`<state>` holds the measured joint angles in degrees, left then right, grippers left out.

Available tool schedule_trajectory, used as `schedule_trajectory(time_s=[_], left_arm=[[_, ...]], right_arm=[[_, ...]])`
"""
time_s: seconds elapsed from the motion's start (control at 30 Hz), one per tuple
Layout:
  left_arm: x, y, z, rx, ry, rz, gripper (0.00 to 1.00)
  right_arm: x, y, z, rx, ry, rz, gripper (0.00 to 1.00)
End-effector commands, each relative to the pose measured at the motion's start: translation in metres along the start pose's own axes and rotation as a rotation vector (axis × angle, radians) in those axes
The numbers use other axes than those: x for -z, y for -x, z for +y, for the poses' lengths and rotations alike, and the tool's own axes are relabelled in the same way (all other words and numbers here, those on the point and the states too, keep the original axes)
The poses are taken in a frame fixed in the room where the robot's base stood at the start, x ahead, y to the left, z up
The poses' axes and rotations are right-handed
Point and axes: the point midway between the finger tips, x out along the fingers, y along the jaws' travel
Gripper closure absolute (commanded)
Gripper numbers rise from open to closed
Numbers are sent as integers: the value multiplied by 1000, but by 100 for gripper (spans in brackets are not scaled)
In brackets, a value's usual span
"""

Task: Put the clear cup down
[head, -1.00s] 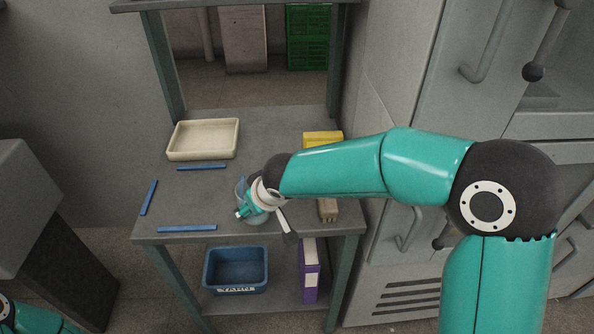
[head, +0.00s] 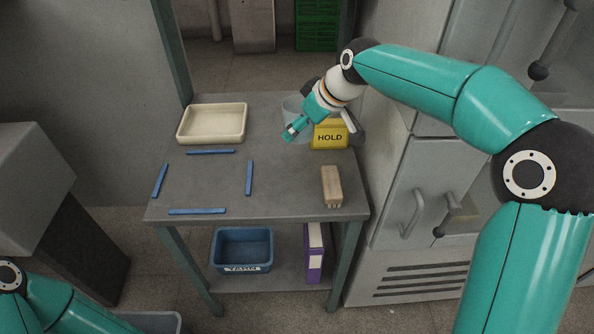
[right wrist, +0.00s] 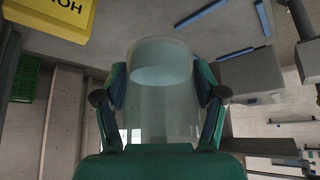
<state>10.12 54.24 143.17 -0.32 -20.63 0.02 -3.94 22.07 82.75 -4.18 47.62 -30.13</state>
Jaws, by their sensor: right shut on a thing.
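The clear cup (head: 292,108) is at the back right of the table (head: 215,175), left of the yellow HOLD block (head: 330,134). My right gripper (head: 295,129) is shut on it and partly hides it. In the right wrist view the see-through cup (right wrist: 160,60) sits between the two fingers of my right gripper (right wrist: 160,95). I cannot tell whether the cup touches the table. Of my left arm only links show at the lower left; its gripper is out of view.
Several blue strips (head: 210,152) outline a bare square on the table. A cream tray (head: 212,138) stands at the back left. A wooden block (head: 331,187) lies at the right edge. A blue bin (head: 242,267) and a purple binder (head: 315,252) stand on the lower shelf.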

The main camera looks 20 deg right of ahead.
Motion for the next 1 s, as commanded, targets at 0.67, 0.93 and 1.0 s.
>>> schedule_trajectory(time_s=[0.67, 0.93, 1.0], left_arm=[[0, -9, -3, 0, 0, 0, 60], [0, -10, -4, 0, 0, 0, 60], [0, -10, -4, 0, 0, 0, 60]], right_arm=[[-65, -99, 0, 0, -1, -3, 70], [-80, -124, 0, -1, -1, 0, 70], [-80, -124, 0, -1, -1, 1, 70]])
